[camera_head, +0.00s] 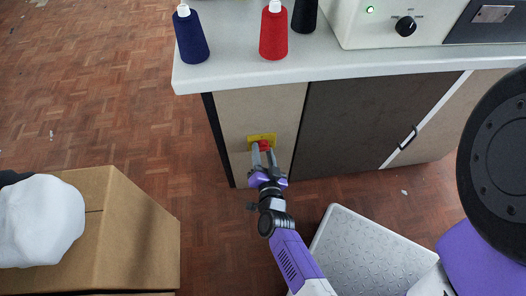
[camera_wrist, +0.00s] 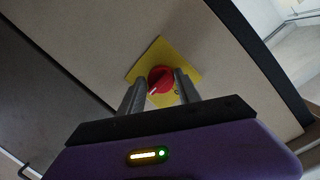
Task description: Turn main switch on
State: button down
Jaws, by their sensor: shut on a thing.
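The main switch is a red rotary knob (camera_wrist: 160,79) on a yellow plate (camera_wrist: 155,55), mounted on the beige side panel of the bench. In the wrist view the plate looks tilted and the knob's white pointer mark points to the lower left. In the head view the red knob (camera_head: 264,146) and yellow plate (camera_head: 252,138) show low on the panel. My gripper (camera_head: 264,151) reaches the knob, one finger on each side. In the wrist view my gripper (camera_wrist: 160,88) is shut on the red knob. Any plate lettering is too small to read.
The white worktop (camera_head: 330,70) overhangs the panel and bears a blue thread cone (camera_head: 189,36), a red one (camera_head: 273,33) and a machine (camera_head: 390,22) with a lit green lamp. A cardboard box (camera_head: 140,225) stands at left.

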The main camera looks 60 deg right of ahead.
jog(key=shift+w+a, duration=0.1)
jog(key=shift+a, duration=0.05)
jog(key=c, duration=0.9)
grip_release()
jog(key=p+v, duration=0.1)
jog(key=v, duration=0.6)
jog(key=shift+s+a+r+p, duration=0.1)
jog(key=shift+s+a+p, duration=0.1)
jog(key=shift+s+p, duration=0.15)
